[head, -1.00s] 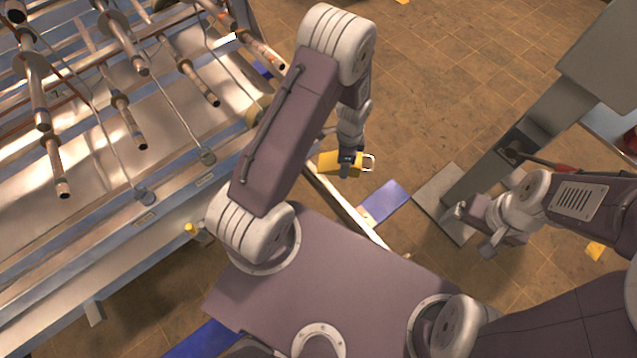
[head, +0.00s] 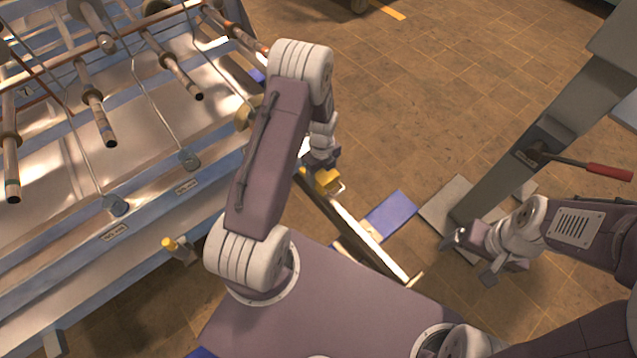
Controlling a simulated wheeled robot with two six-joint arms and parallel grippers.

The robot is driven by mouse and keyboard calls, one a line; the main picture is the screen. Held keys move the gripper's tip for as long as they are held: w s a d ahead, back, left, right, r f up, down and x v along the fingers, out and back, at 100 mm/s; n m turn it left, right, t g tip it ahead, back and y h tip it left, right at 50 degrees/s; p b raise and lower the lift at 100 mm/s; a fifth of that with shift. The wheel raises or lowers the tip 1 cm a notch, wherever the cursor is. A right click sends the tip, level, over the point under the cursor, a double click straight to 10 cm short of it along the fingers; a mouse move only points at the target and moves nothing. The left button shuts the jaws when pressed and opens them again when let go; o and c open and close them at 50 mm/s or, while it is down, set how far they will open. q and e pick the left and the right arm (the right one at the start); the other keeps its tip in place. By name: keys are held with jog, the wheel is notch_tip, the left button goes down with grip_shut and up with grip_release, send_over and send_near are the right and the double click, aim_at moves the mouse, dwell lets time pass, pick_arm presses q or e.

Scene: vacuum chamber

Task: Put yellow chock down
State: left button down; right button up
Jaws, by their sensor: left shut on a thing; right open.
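The yellow chock (head: 325,182) is a small yellow block with a pale handle loop on its right side. My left gripper (head: 322,166) is shut on it from above. The chock shows just above or at the pale rail; I cannot tell whether it touches anything below. My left arm's wrist hides part of it. My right gripper (head: 453,240) is open and empty, low at the right near the base of the grey post.
A pale rail (head: 362,240) runs diagonally along the floor, with a blue plate (head: 391,215) beside it. The vacuum chamber rig (head: 120,200) with pipes fills the left. A grey post (head: 545,125) with a red-handled lever (head: 608,171) stands right. Tiled floor (head: 430,100) is clear between.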

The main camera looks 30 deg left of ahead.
pick_arm(q)
jog(key=shift+a+f, duration=0.2)
jog(key=shift+a, duration=0.2)
notch_tip(320, 180, down, 4)
jog(key=shift+f+b, duration=0.1)
jog(key=shift+b, duration=0.75)
jog(key=shift+c, duration=1.6)
grip_release()
jog(key=shift+s, duration=0.1)
